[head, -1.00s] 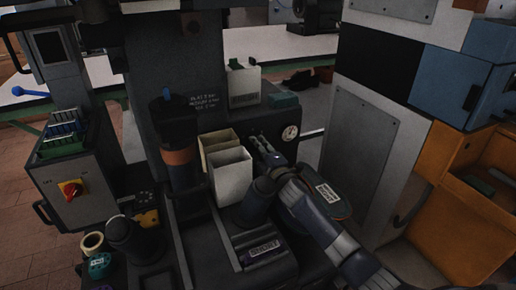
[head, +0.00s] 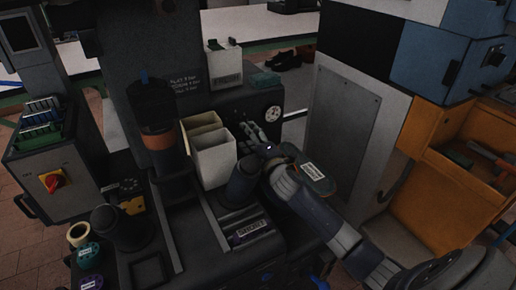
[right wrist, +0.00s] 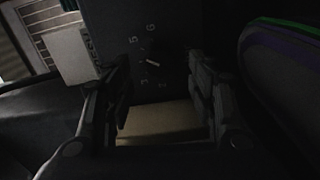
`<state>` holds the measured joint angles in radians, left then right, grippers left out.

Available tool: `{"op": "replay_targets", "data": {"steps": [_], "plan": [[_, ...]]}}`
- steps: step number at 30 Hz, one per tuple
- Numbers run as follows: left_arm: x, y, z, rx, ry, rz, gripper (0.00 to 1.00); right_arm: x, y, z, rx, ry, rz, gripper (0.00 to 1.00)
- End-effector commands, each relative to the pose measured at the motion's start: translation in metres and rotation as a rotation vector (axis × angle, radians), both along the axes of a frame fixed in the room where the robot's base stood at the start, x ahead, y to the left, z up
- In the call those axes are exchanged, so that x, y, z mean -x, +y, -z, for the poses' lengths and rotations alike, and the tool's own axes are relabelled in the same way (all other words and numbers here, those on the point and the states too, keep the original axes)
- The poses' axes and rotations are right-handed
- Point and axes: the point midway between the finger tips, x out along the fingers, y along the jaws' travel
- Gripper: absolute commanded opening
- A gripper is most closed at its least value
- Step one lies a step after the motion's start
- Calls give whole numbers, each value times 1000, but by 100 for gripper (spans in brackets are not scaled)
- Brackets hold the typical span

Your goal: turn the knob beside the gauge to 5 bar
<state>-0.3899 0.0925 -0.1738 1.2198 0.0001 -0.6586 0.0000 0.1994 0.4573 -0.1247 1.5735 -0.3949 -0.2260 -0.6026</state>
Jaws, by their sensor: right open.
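The round white gauge (head: 272,113) is on the dark machine's front, right of the cream bins. The knob (right wrist: 153,62) shows in the right wrist view as a dark dial with a pale pointer mark, on a dark panel with numbers around it. I cannot tell clearly which number the mark points at. My right gripper (head: 251,132) is just left of and below the gauge in the head view. In the right wrist view its two fingers (right wrist: 158,68) are open, one on each side of the knob, with gaps between; contact is not visible. My left gripper is not in view.
Two cream bins (head: 213,160) stand left of my right gripper. A dark post (head: 243,181) is just below it. A grey cabinet (head: 345,125) and an orange shelf unit (head: 425,145) stand to the right. A red and yellow switch (head: 52,181) is at far left.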

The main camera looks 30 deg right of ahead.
Motion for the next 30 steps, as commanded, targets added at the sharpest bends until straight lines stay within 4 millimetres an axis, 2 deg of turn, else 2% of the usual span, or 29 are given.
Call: {"op": "replay_targets", "data": {"steps": [6,12,18,30], "plan": [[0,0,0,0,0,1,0,39,2,1,1,2,0,52],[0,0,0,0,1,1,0,62,3,0,0,0,0,52],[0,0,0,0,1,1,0,70,3,0,0,-1,1,52],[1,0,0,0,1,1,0,70,3,0,0,0,1,52]]}}
